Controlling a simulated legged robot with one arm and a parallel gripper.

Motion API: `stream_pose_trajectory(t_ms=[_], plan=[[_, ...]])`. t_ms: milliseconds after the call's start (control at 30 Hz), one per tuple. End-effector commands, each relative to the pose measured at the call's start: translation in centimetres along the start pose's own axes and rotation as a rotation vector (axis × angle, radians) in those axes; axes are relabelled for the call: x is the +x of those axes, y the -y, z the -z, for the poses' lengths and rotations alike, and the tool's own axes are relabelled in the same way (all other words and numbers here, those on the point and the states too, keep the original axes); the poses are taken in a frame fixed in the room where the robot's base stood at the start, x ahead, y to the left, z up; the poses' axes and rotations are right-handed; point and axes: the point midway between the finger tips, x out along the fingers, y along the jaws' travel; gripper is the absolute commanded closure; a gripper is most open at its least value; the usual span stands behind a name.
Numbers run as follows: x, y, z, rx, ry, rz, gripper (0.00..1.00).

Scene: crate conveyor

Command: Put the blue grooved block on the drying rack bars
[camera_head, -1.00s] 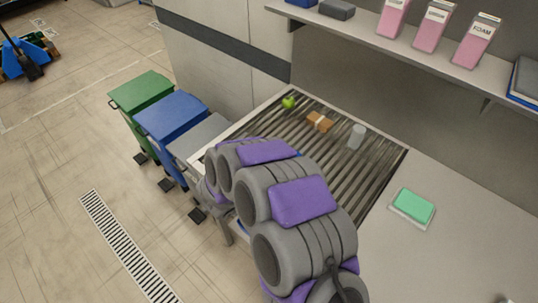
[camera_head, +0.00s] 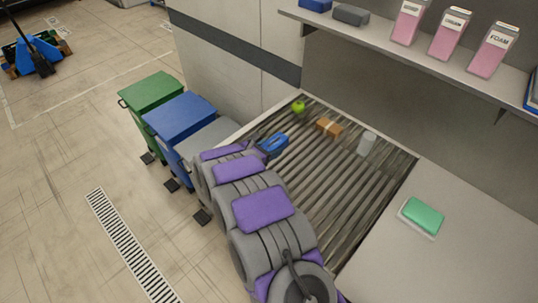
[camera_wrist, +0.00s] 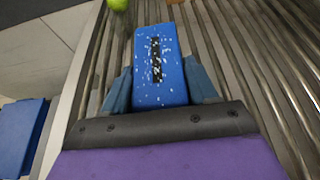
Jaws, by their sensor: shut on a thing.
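The blue grooved block (camera_wrist: 160,80) has white speckles and a dark slot along its top. In the wrist view it sits between the two fingers of my gripper (camera_wrist: 160,92), which is shut on it. In the head view the block (camera_head: 274,143) and my gripper (camera_head: 268,146) are at the left part of the drying rack bars (camera_head: 350,190). The bars lie below the block; whether the block touches them I cannot tell. My arm hides the near left part of the rack.
On the bars are a green apple-like item (camera_head: 299,106), a brown box (camera_head: 329,127) and a grey cylinder (camera_head: 366,143). A green sponge on a dish (camera_head: 422,217) lies on the right counter. Bins (camera_head: 180,118) stand at left. A shelf (camera_head: 430,60) overhangs the back.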

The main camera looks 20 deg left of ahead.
Motion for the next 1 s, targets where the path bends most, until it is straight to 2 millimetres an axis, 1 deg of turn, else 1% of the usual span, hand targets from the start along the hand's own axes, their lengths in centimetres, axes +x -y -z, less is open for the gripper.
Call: stream_pose_trajectory(t_ms=[33, 100, 200, 400, 433, 700, 900, 1000], plan=[[0.5, 0.2, 0.9, -0.002, 0.000, 0.003, 0.91], [1.0, 0.3, 2.0, -0.004, 0.000, 0.004, 0.91], [1.4, 0.3, 3.1, -0.003, 0.000, 0.004, 0.91], [1.3, 0.1, 3.3, -0.002, -0.001, 0.003, 0.91], [1.3, 0.1, 3.3, -0.002, -0.001, 0.003, 0.42], [1.3, 0.1, 3.3, -0.002, -0.001, 0.003, 0.17], [1.3, 0.1, 3.2, -0.001, -0.001, 0.002, 0.17], [0.9, 0.1, 3.2, -0.001, -0.001, 0.001, 0.17]])
